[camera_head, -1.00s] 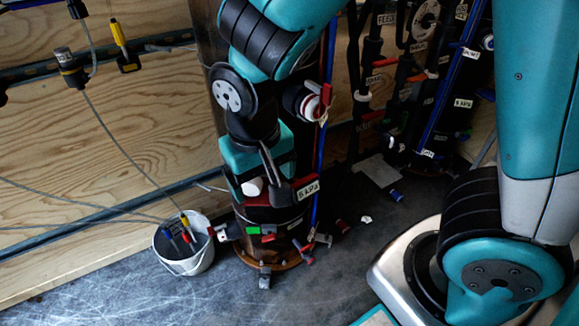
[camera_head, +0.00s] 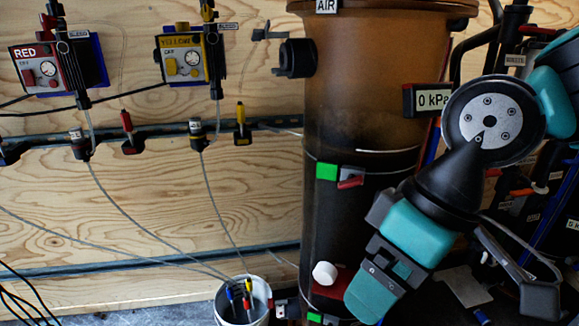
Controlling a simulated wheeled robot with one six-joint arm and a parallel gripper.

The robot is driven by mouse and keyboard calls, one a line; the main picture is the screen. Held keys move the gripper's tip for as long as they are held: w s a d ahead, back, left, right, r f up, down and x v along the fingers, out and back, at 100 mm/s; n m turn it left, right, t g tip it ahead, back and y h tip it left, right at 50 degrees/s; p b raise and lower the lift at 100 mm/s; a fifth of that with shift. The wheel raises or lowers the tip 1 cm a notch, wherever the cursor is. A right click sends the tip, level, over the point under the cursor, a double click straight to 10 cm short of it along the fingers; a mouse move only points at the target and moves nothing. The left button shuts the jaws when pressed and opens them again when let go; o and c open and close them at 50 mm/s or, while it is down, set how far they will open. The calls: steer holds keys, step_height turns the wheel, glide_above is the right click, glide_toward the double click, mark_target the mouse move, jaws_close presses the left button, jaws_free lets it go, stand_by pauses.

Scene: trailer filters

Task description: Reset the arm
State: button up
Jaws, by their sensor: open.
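My gripper (camera_head: 455,297) hangs at the lower right, at the end of my teal and black arm. Its jaws are open and seem to hold nothing. One black finger reaches down toward the lower right; the rest of the gripper is seen at an angle. It appears in front of the right side of the large brown filter column (camera_head: 360,70), partly covering its lower right. I cannot tell how far the gripper is from the column.
A white bucket (camera_head: 219,306) with coloured plugs stands left of the column. Red (camera_head: 38,68) and yellow (camera_head: 183,58) control boxes hang on the plywood wall (camera_head: 170,200), with cables below. Dark equipment crowds the right.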

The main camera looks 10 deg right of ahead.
step_height(320, 180, up, 19)
steer(key=p, duration=1.7)
